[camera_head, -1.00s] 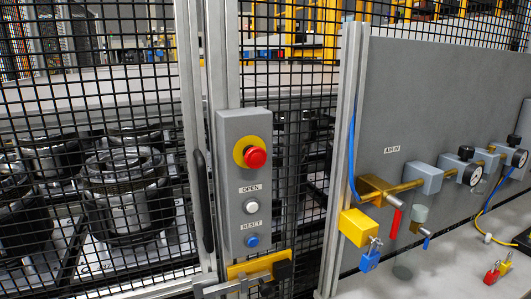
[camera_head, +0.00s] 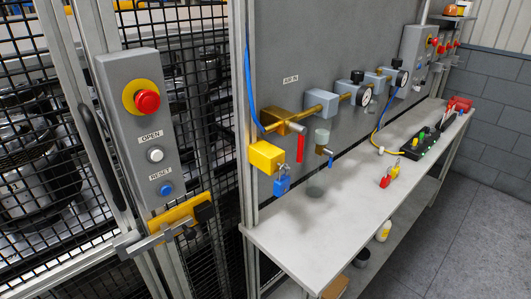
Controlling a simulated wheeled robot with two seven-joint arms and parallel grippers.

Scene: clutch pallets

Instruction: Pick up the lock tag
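I cannot single out a lock tag with certainty. A small red lock-like piece (camera_head: 385,181) and a small yellow one (camera_head: 395,171) are close together on the grey bench top (camera_head: 335,225), right of its middle. They are too small to tell apart as lock or tag. A blue padlock (camera_head: 282,185) hangs below a yellow box (camera_head: 266,156) at the bench's left end. Neither of my grippers is in view.
A control box (camera_head: 140,130) with a red button is on the fence at left, above a yellow latch (camera_head: 180,212). Brass valves and gauges line the grey panel (camera_head: 300,50). A black strip with green lights (camera_head: 425,143) lies farther along. Grey floor (camera_head: 440,235) is clear at right.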

